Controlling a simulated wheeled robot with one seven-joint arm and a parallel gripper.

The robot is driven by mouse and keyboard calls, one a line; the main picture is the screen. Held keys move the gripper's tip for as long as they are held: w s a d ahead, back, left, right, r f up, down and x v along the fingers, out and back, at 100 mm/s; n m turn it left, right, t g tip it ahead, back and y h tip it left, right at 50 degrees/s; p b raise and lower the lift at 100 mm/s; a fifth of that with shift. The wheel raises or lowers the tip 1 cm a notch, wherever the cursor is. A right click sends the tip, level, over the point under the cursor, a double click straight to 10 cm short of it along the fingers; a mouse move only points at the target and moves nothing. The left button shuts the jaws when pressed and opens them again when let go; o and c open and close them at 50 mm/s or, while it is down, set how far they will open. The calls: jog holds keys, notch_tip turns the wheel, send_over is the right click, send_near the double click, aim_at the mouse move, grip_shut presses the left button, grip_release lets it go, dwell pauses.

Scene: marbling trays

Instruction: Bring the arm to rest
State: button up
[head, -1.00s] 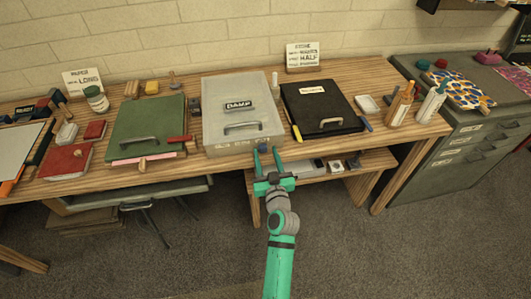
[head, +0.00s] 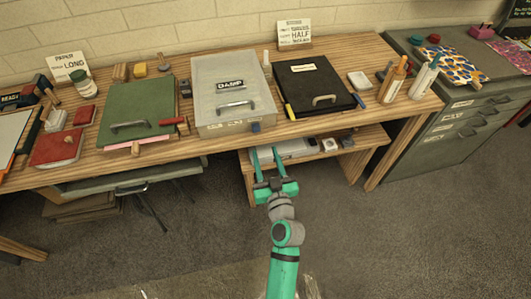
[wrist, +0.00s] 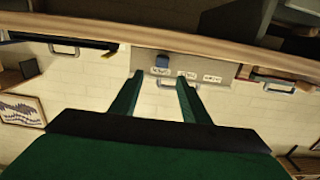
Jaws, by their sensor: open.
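My gripper (head: 266,158) is green with two parallel fingers. It is open and empty, with a clear gap between the fingers. In the head view it is in front of the bench's front edge, below the clear DAMP box (head: 222,122). In the wrist view the fingers (wrist: 157,80) point toward a blue knob (wrist: 162,62) on a pale front with several small labels. That view appears upside down. My arm reaches up from the bottom of the head view, over the floor.
The wooden bench (head: 350,50) holds a green lidded tray (head: 140,108), a black lidded tray (head: 316,86), bottles (head: 395,80) and a red book (head: 57,148). A lower shelf (head: 350,139) is close to my gripper. A grey drawer cabinet (head: 440,125) stands right.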

jog(key=shift+w, duration=0.1)
jog(key=s+d+f+m+h, duration=0.1)
jog(key=s+f, duration=0.2)
jog(key=s, duration=0.3)
jog(key=s+f+m+g+h, duration=0.1)
jog(key=s+f+h, duration=0.15)
jog(key=s, duration=0.45)
jog(key=s+d+f+m, duration=0.1)
jog(key=s+f, duration=0.2)
jog(key=s, duration=0.3)
jog(key=s+a+r, duration=0.1)
jog(key=s+r, duration=0.2)
jog(key=s, duration=0.7)
jog(key=s+a+r+g, duration=0.1)
jog(key=s+r, duration=0.2)
jog(key=s, duration=0.7)
jog(key=shift+h, duration=0.45)
